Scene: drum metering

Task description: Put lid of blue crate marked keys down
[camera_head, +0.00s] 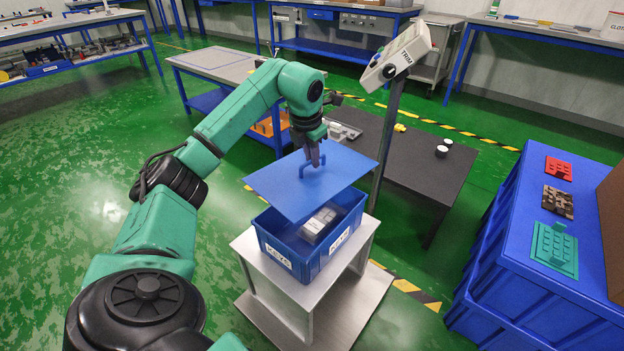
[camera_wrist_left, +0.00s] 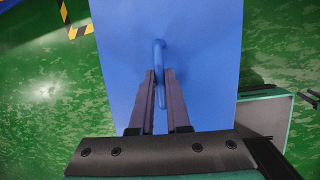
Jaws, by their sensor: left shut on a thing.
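The blue lid (camera_head: 278,190) is a flat blue plate with a loop handle (camera_head: 304,169). My left gripper (camera_head: 314,162) is shut on this handle and holds the lid tilted above the crate. The left wrist view shows the gripper fingers (camera_wrist_left: 160,88) on either side of the handle (camera_wrist_left: 159,52), with the lid (camera_wrist_left: 122,45) beyond them. The blue crate marked KEYS (camera_head: 277,254) stands under the lid on a small grey stand. The crate is open at the right, where pale items (camera_head: 318,224) show inside. My right gripper is not in view.
The grey stand (camera_head: 240,246) has a lower shelf with free room. A dark table (camera_head: 432,172) with white round pieces is behind it. A grey post with a tilted panel (camera_head: 396,56) rises close to the lid's right. Blue crates (camera_head: 540,290) with coloured bricks stand at right.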

